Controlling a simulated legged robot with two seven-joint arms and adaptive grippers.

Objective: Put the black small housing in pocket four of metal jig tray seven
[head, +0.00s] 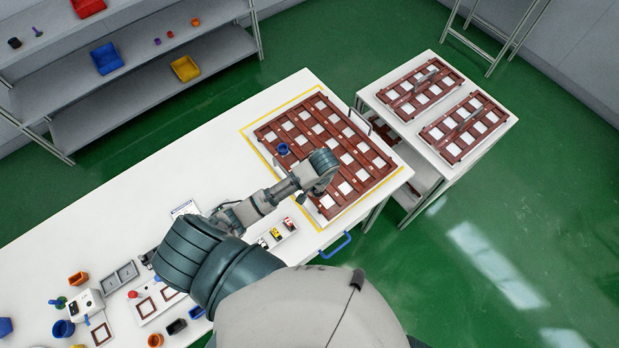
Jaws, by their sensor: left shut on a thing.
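A large red-brown metal jig tray (300,110) with several pale pockets lies on the white table inside a yellow outline. I cannot read a tray or pocket number. My left gripper (322,186) is over the front middle of this tray, with my arm coming up from below. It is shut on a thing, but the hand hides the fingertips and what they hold. A small blue round part (283,149) sits on the tray left of the gripper. A small black part (176,326) lies at the table's front left. My right gripper is out of view.
A white holder (281,235) with small coloured parts stands in front of the tray, near a blue handle (333,245). Bins and fixtures crowd the table's left end. Two more jig trays (465,127) lie on a side table. Shelves stand behind.

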